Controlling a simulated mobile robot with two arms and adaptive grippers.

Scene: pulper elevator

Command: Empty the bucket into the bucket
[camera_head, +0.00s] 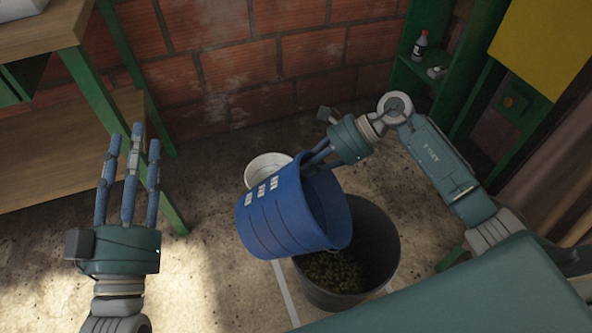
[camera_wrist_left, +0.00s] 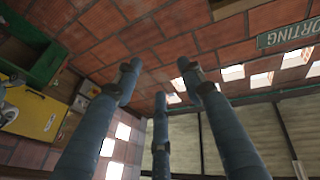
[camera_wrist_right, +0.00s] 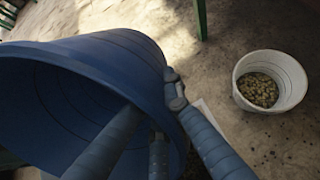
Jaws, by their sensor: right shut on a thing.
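A blue bucket (camera_head: 285,212) is tilted on its side above a dark grey bucket (camera_head: 385,262) that stands on the floor. The blue bucket's mouth faces right and down over the grey bucket. Small greenish-brown pieces (camera_head: 333,271) lie in the bottom of the grey bucket. My right gripper (camera_head: 318,160) is shut on the blue bucket's rim; its fingers also show against the bucket (camera_wrist_right: 110,60) in the right wrist view. The part of the blue bucket I see inside looks empty. My left gripper (camera_head: 130,160) is open and empty, fingers pointing up, well left of the buckets.
A white bucket (camera_head: 265,162) stands on the floor behind the blue bucket; the right wrist view shows similar pieces in it (camera_wrist_right: 258,91). A wooden workbench (camera_head: 60,150) with green legs is at left, a green shelf (camera_head: 425,75) at right, a brick wall behind.

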